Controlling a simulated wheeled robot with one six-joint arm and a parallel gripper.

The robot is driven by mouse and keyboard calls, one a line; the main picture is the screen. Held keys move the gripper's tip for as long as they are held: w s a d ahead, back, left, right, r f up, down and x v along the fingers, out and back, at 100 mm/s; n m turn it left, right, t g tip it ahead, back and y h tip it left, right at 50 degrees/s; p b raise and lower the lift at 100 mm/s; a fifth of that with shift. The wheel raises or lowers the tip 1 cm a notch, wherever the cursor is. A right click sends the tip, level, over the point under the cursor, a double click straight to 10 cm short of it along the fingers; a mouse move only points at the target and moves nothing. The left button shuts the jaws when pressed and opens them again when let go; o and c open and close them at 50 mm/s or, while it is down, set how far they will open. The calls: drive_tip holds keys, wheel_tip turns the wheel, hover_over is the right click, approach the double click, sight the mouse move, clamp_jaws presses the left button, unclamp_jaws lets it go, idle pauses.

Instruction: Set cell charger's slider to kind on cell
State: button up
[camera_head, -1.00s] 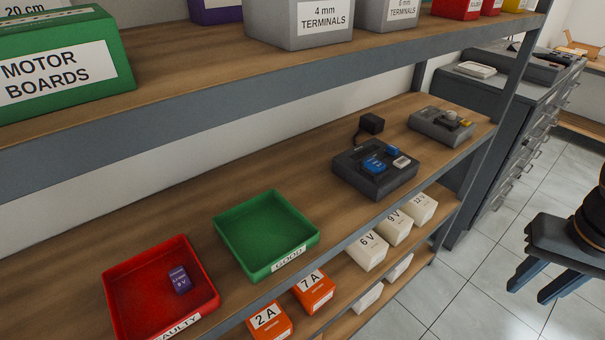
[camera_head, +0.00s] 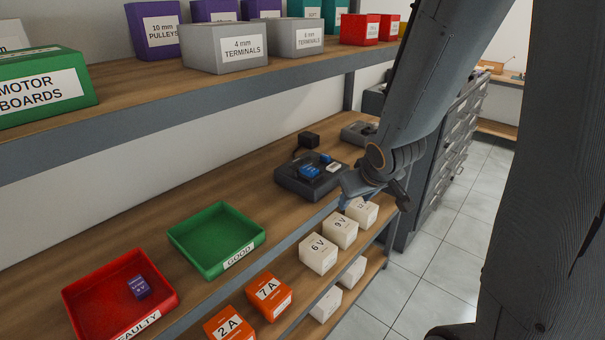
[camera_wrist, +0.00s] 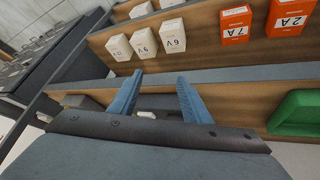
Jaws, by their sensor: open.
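The cell charger (camera_head: 296,185) is a dark box on the wooden shelf in the head view. A blue cell (camera_head: 309,172) lies in its top, with another small blue part (camera_head: 326,158) and a pale part (camera_head: 334,168) beside it. The cell's print and the slider's setting are too small to read. My gripper (camera_head: 343,201) is just right of the charger in the head view, partly hidden by my own arm. In the wrist view my gripper (camera_wrist: 158,76) shows two blue fingers apart with nothing between them; the charger cannot be made out clearly there.
A second dark device (camera_head: 358,132) stands behind my arm. A green GOOD tray (camera_head: 216,240) and a red FAULTY tray (camera_head: 120,295) holding a purple cell (camera_head: 138,287) stand left. White boxes (camera_head: 318,255) and orange boxes (camera_head: 268,297) sit below. An upper shelf (camera_head: 190,85) overhangs.

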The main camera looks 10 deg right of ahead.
drive_tip(key=w+r+n+t+y, duration=0.2)
drive_tip(key=w+t, duration=0.1)
drive_tip(key=w, duration=0.3)
drive_tip(key=n+t+y, duration=0.2)
drive_tip(key=n+y, duration=0.1)
drive_tip(key=y, duration=0.4)
approach(308, 168)
drive_tip(key=w+a, duration=0.1)
drive_tip(key=w, duration=0.1)
drive_tip(key=shift+s+f+p+x, duration=0.1)
drive_tip(key=shift+f+p+x, duration=0.1)
drive_tip(key=shift+x, duration=0.7)
drive_tip(key=shift+s+f+p+x, duration=0.1)
drive_tip(key=shift+p+x, duration=0.15)
drive_tip(key=shift+x, duration=0.7)
drive_tip(key=shift+f+p+x, duration=0.1)
drive_tip(key=shift+p+x, duration=0.1)
drive_tip(key=shift+x, duration=0.7)
clamp_jaws()
drive_tip(key=shift+r, duration=0.1)
